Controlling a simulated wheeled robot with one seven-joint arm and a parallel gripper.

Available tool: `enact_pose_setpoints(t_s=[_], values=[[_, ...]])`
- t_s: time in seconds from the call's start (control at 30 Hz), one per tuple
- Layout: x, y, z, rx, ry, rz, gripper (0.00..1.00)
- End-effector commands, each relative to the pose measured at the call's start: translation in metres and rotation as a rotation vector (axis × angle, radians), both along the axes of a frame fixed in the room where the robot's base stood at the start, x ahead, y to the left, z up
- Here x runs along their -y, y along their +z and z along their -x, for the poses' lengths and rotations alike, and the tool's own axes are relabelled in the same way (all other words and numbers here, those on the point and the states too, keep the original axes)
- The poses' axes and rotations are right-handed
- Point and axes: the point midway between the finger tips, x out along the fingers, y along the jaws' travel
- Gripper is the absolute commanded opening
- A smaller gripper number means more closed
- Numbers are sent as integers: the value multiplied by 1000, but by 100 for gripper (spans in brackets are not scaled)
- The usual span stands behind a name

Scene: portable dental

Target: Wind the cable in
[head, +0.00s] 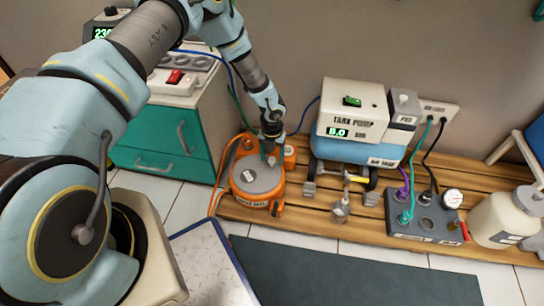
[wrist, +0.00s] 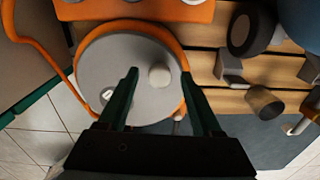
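The orange cable reel (head: 243,202) stands on the wooden slatted platform, and its round grey disc (wrist: 130,55) faces up. A pale round knob (wrist: 159,75) stands off-centre on the disc. Orange cable (wrist: 40,45) runs out from the reel's left side; in the head view it loops down beside the cabinet. My gripper (wrist: 160,78) is open above the disc. In the wrist view its two dark green fingers appear on either side of the knob, with gaps visible; I cannot tell how far down they reach. In the head view my gripper (head: 270,157) hides the knob.
A tank pump (head: 350,115) stands on the platform right of the reel, with a grey valve box (head: 425,228) farther right. A green-fronted cabinet (head: 160,162) is to the left. A dark mat (head: 350,275) lies in front on the tiled floor.

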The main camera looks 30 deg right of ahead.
Motion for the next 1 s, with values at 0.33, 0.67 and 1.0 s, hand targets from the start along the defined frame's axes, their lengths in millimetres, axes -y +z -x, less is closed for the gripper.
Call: enact_pose_setpoints(t_s=[0.33,0.67,1.0], values=[[0,15,-1,2,1,1,66],[0,79,-1,1,0,1,66],[0,108,0,0,1,0,66]])
